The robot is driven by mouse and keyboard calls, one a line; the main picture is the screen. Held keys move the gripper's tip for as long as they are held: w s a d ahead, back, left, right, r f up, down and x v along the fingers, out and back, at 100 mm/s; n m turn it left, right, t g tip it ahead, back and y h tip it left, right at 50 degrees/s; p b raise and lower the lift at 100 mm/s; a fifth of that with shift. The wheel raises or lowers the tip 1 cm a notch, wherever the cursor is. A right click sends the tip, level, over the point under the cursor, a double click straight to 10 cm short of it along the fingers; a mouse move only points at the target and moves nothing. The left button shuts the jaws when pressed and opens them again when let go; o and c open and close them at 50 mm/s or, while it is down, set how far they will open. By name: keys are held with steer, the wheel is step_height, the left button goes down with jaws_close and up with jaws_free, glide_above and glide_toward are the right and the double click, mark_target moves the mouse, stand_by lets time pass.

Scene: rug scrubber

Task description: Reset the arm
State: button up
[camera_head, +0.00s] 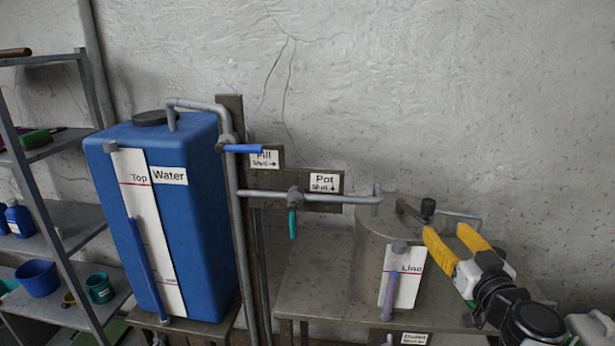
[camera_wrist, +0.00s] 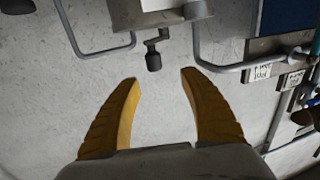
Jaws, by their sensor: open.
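My gripper (camera_head: 446,229) has two yellow fingers and is at the right in the head view, in front of the grey pot (camera_head: 371,250). In the wrist view my gripper (camera_wrist: 160,76) is open, with nothing held between its fingers. A small dark knob (camera_wrist: 153,61) on a short bracket shows just past the fingertips there. In the head view the knob (camera_head: 428,205) is just above the left finger. I cannot tell how far the fingertips are from the knob. The fingers hide part of the pot's right side.
A blue water tank (camera_head: 200,225) stands at left. Pipes carry a blue-handled valve (camera_head: 243,148) and a teal-handled valve (camera_head: 293,222). The pot has a gauge marked Line (camera_head: 402,277) and sits on a table (camera_head: 310,285). Shelves (camera_head: 60,225) stand far left.

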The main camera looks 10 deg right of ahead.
steer(key=s+a+f+n+g+y+b, duration=0.1)
steer(key=a+f+g+y, duration=0.15)
steer(key=a, duration=0.45)
steer(key=s+a+f+n+g+y+b, duration=0.15)
steer(key=a+f, duration=0.25)
steer(key=a, duration=0.4)
steer(key=s+a+f+m+g+h+b, duration=0.2)
steer(key=s+f+g, duration=0.4)
steer(key=s, duration=0.7)
steer(key=shift+a+f+g+h, duration=0.35)
steer(key=shift+f+g+h, duration=0.05)
steer(key=shift+f, duration=0.35)
